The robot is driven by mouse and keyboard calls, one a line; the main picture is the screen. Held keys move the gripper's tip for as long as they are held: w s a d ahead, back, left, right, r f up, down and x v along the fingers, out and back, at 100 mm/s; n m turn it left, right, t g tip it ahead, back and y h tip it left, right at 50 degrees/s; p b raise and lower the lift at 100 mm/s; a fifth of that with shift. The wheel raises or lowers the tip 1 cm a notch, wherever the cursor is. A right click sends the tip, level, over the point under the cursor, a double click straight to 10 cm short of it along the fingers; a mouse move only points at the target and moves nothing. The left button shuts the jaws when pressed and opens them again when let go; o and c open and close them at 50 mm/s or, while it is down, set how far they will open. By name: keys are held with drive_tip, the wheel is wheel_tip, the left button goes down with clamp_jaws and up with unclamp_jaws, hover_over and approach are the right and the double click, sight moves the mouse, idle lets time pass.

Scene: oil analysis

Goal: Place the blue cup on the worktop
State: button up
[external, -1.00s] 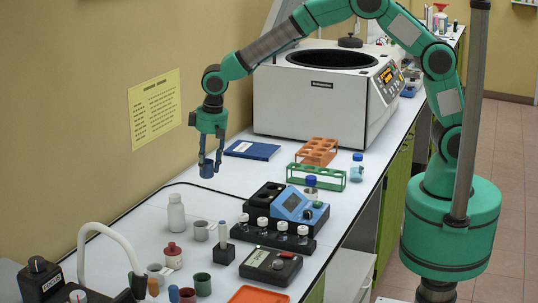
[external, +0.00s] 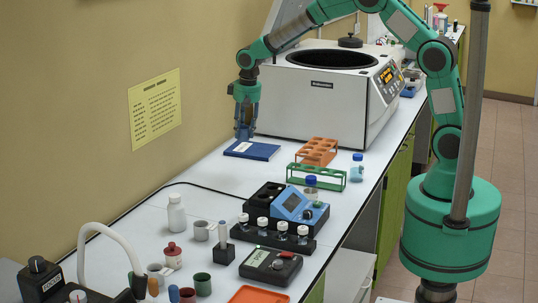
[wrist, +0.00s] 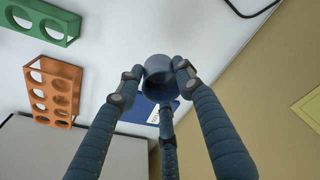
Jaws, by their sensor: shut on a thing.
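The blue cup (wrist: 158,76) is held between the fingers of my gripper (wrist: 156,88) in the wrist view, and I look into its open top. In the external view the gripper (external: 245,118) points down over the blue book (external: 252,150), with the cup (external: 243,133) at its fingertips. The cup's bottom is at or just above the book; I cannot tell if they touch. The white worktop (external: 215,188) runs along the wall.
The white centrifuge (external: 315,105) stands right behind the gripper. An orange rack (external: 318,151) and a green rack (external: 316,176) stand to the right. Bottles, cups and instruments crowd the near end. The worktop between book and white bottle (external: 176,213) is mostly clear, crossed by a black cable.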

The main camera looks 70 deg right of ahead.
drive_tip(key=f, duration=0.1)
drive_tip(key=d+f, duration=0.1)
drive_tip(key=f, duration=0.1)
drive_tip(key=d+f, duration=0.1)
drive_tip(key=f, duration=0.1)
drive_tip(key=shift+s+d, duration=0.15)
drive_tip(key=shift+d, duration=0.05)
drive_tip(key=shift+f, duration=0.1)
drive_tip(key=shift+f+b, duration=0.4)
drive_tip(key=shift+f, duration=2)
drive_tip(key=shift+f+b, duration=0.4)
drive_tip(key=shift+f, duration=2.1)
drive_tip(key=shift+f, duration=0.1)
